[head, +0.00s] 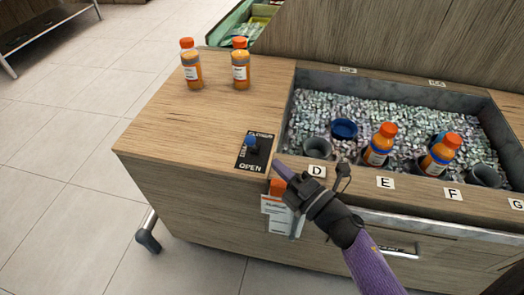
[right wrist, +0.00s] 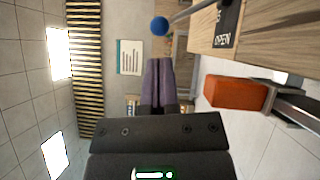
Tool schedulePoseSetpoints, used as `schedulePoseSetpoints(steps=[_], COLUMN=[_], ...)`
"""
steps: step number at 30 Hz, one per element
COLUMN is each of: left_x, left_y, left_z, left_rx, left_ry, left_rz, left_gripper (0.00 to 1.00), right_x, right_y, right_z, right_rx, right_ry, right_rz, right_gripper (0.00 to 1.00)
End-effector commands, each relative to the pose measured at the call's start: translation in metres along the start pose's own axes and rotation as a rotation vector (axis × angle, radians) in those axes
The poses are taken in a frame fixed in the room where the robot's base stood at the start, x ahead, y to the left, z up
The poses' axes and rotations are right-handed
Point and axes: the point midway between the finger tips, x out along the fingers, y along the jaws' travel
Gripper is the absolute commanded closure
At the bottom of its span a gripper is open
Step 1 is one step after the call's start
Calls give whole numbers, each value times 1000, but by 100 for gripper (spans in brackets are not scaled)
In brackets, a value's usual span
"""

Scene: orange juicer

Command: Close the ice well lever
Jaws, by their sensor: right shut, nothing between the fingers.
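The ice well lever has a blue knob (head: 250,141) and stands on a black plate (head: 254,158) marked OPEN, on the wooden counter left of the ice well. In the right wrist view the blue knob (right wrist: 160,26) sits on a thin rod at the top, beyond the fingertips. My right gripper (head: 284,171) is shut and empty at the counter's front edge, to the right of and nearer than the lever, not touching it. Its purple fingers (right wrist: 159,68) lie together in the wrist view. My left gripper is not in view.
The ice well (head: 293,105) holds ice, cups and orange-capped bottles. Two juice bottles (head: 191,64) (head: 241,64) stand at the counter's back left. An orange part (head: 277,187) with a label hangs on the counter front, close to my right gripper; it also shows in the wrist view (right wrist: 234,93).

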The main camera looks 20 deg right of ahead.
Motion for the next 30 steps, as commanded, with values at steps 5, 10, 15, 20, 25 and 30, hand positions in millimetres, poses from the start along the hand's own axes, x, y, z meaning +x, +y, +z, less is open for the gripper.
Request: schedulePoseSetpoints(steps=[5, 10, 15, 20, 25, 30], left_x=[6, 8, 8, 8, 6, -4], left_y=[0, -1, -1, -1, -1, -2], left_z=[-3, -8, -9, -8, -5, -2], left_rx=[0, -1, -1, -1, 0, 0], left_ry=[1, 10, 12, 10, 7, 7], left_rz=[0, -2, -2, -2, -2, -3], left_gripper=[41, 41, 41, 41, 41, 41], right_x=[34, 53, 57, 57, 57, 58], right_y=[-1, -1, 0, 0, 2, 6], right_z=[0, 0, 0, 0, 1, 4], right_rx=[-1, 1, 1, 1, 6, 37], right_ry=[1, 0, -1, -1, 0, 0], right_rz=[2, 0, 0, 0, -4, -27], right_gripper=[100, 100, 100, 100, 100, 100])
